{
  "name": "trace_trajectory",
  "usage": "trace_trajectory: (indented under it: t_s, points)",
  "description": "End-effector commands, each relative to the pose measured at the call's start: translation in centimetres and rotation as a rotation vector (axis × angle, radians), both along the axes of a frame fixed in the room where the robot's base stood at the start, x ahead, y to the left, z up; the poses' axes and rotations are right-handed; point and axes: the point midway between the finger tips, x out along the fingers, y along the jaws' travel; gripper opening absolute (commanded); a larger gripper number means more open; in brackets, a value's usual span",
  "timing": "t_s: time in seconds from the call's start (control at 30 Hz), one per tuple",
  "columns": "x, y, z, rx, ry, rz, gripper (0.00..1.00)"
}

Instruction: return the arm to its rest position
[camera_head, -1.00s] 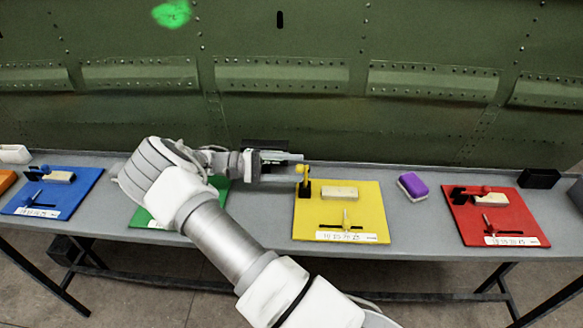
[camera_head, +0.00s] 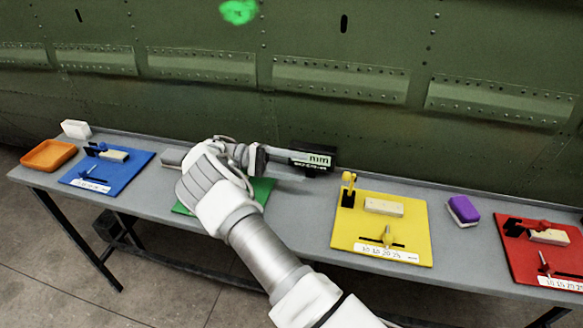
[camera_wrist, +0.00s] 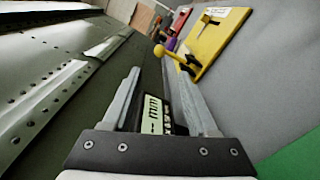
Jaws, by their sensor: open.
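My arm reaches over the bench from the lower right in the head view. My gripper (camera_head: 300,162) is level above the back of the bench, pointing right, between the green board (camera_head: 264,192) and the yellow board (camera_head: 345,232). In the wrist view my gripper (camera_wrist: 172,90) has its two fingers well apart. A black device with a pale "mm" display (camera_head: 318,160) stands behind the fingers. It also shows between them in the wrist view (camera_wrist: 155,116); I cannot tell whether they touch it. My arm hides much of the green board.
The riveted green fuselage wall (camera_head: 250,105) rises close behind the bench (camera_head: 150,205). The yellow board's upright yellow-tipped clamp (camera_head: 348,185) stands right of my gripper. A purple block (camera_head: 462,210), red board (camera_head: 520,262), blue board (camera_head: 75,180) and orange tray (camera_head: 48,155) lie along the bench.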

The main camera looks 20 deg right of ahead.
Motion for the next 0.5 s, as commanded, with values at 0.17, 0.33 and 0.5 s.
trace_trajectory:
  t_s: [0.17,0.33,0.5]
  points:
    - [0.39,0.71,0.01,0.0,0.001,0.0,0.59]
    - [0.46,0.83,0.05,0.0,0.001,0.0,0.59]
    - [0.44,0.82,0.05,0.0,0.001,0.0,0.59]
